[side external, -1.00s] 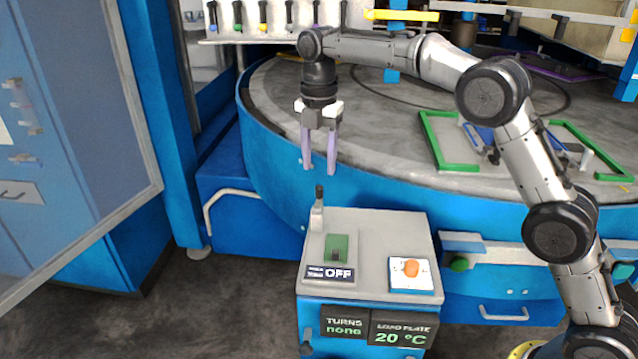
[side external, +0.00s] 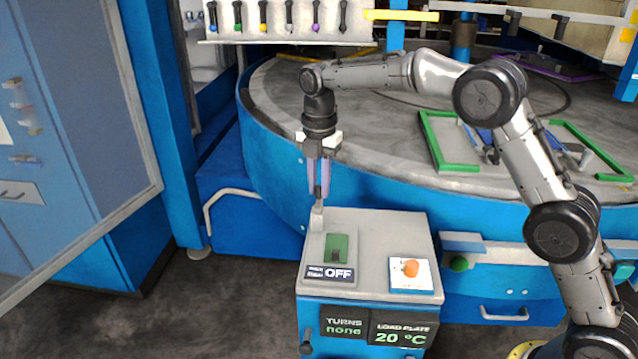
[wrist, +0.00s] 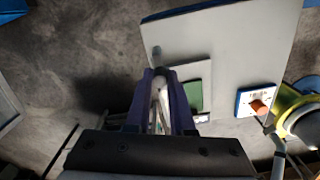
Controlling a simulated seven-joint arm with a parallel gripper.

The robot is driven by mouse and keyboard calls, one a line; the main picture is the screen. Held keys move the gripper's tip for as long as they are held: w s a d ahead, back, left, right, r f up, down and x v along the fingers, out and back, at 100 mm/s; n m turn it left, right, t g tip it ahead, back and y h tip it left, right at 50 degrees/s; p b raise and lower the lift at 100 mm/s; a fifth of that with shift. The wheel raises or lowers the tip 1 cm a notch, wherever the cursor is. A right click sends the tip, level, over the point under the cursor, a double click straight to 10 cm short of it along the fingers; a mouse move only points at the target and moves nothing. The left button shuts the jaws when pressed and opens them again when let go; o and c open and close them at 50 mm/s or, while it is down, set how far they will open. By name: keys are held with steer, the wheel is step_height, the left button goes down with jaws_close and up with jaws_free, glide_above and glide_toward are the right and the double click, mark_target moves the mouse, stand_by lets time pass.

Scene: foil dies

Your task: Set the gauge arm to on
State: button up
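The gauge arm (side external: 317,219), a short grey lever with a dark tip, stands upright at the back left corner of the grey-topped box (side external: 375,228). The label (side external: 338,273) in front of it reads OFF, below a green panel (side external: 337,246). My gripper (side external: 319,195) points straight down over the lever, its two purple fingers drawn close together on either side of the dark tip. In the wrist view the fingers (wrist: 164,75) have the lever between them. They look shut on its upper part, which they mostly hide.
An orange knob (side external: 411,267) sits on a white plate at the box's right. Front displays (side external: 345,325) read "TURNS none" and "LOAD PLATE 20 °C". A large blue-sided round table (side external: 400,180) stands close behind. Grey floor lies open to the left.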

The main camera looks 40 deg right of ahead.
jaws_close()
